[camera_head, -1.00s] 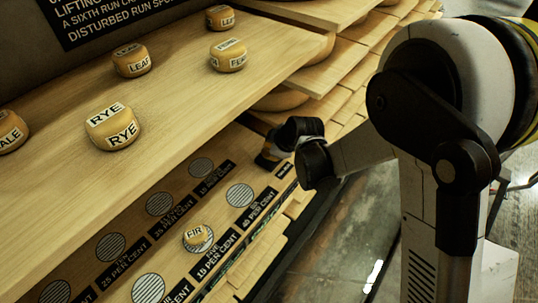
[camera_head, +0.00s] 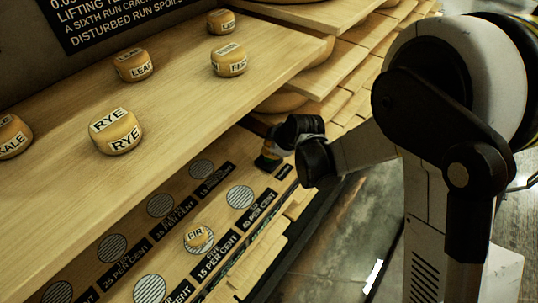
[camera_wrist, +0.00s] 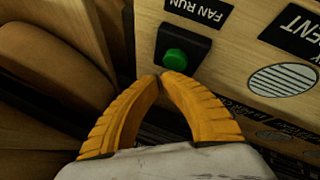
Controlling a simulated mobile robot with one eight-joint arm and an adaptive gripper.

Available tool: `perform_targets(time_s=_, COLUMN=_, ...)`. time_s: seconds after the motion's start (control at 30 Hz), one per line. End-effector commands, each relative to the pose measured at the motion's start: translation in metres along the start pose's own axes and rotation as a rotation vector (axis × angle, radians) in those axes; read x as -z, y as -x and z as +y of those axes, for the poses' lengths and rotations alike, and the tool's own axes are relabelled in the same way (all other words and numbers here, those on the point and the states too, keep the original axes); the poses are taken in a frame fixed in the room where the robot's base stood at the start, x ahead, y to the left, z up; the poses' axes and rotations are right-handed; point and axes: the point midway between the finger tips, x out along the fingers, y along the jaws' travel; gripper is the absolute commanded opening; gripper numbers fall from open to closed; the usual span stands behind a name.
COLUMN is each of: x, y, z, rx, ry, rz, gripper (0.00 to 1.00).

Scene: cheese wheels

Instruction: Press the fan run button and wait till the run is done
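The fan run button is a green round button (camera_wrist: 175,60) on a black base, below a black "FAN RUN" label (camera_wrist: 198,10) in the wrist view. My gripper (camera_wrist: 160,76) has its two orange fingers brought together at the tips, with nothing seen between them. The tips are just short of the green button in the picture; I cannot tell whether they touch it. In the head view my gripper (camera_head: 270,158) is at the far right end of the lower shelf, partly hidden by my wrist, and the button is hidden there.
The upper shelf (camera_head: 200,105) holds several cheese wheels, including RYE (camera_head: 116,132). The lower shelf has hatched discs with percent labels, and a small FIR cheese (camera_head: 196,237) sits on one disc. Wooden boards with large wheels are beyond my gripper. Open floor (camera_head: 330,240) lies right of the shelves.

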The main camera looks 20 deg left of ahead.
Motion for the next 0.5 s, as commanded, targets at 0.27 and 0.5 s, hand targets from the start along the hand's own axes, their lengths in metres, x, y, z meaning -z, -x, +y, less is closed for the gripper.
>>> perform_targets(time_s=0.27, x=0.001, y=0.002, z=0.001, rx=0.0, ry=0.0, rz=0.0, gripper=0.0)
perform_targets(time_s=0.5, x=0.011, y=0.02, z=0.01, rx=0.0, ry=0.0, rz=0.0, gripper=0.0)
